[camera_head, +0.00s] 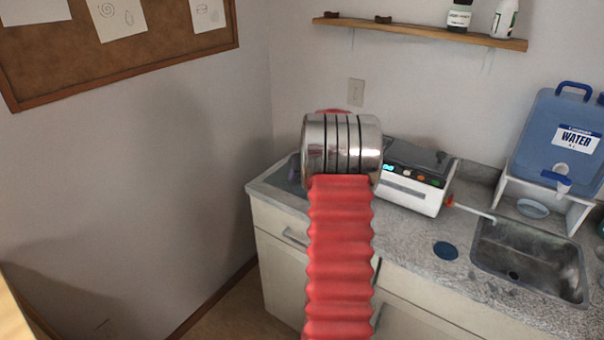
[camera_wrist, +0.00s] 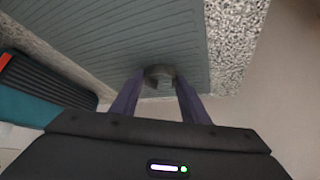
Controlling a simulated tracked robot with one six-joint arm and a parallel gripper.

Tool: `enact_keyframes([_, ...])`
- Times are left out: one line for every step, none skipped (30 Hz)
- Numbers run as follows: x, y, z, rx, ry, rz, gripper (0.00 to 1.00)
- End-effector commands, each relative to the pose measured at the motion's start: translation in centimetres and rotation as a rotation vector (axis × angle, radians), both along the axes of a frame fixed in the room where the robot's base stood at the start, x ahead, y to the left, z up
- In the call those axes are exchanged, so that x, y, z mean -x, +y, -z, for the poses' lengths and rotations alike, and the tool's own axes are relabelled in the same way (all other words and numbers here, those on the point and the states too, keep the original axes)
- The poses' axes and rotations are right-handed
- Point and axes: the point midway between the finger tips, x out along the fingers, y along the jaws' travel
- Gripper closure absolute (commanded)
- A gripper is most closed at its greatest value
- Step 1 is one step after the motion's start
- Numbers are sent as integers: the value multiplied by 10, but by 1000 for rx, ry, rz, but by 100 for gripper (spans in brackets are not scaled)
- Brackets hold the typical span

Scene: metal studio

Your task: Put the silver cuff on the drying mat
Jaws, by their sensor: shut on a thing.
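My gripper (camera_wrist: 158,84) shows in the wrist view, its two purple fingers closed on the silver cuff (camera_wrist: 159,72). The cuff looks like a small, dark grey curved band between the fingertips. The drying mat (camera_wrist: 120,35) is grey-green and ribbed, and it spreads behind the cuff in that view. The cuff appears over the mat near one of its edges; whether it touches the mat I cannot tell. In the head view my red and metal arm hides the cuff and most of the gripper. Part of the dark mat (camera_head: 288,178) shows left of the arm.
A white machine (camera_head: 412,190) with a dark top stands right of my arm on the speckled counter (camera_head: 400,235). Further right are a sink (camera_head: 530,265), a blue disc (camera_head: 446,250) and a water container (camera_head: 560,145). A teal and black ribbed object (camera_wrist: 45,85) is at left in the wrist view.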

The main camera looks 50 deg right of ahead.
Motion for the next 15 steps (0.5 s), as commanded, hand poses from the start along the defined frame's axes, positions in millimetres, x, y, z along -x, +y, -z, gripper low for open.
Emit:
enact_keyframes([0,0,0,1,-1,1,84])
enact_keyframes([0,0,0,1,-1,1,84])
enact_keyframes([0,0,0,2,0,0,84])
enact_keyframes([0,0,0,2,0,0,84])
enact_keyframes([0,0,0,2,0,0,84])
enact_keyframes([0,0,0,2,0,0,84])
enact_keyframes([0,0,0,2,0,0,84])
enact_keyframes([0,0,0,2,0,0,84])
enact_keyframes([0,0,1,1,-1,1,84])
enact_keyframes([0,0,2,1,1,0,84])
enact_keyframes([0,0,2,1,1,0,84])
enact_keyframes([0,-1,2,2,0,0,56])
enact_keyframes([0,0,2,2,0,0,54])
enact_keyframes([0,0,2,2,0,0,52])
enact_keyframes([0,0,2,1,1,0,49])
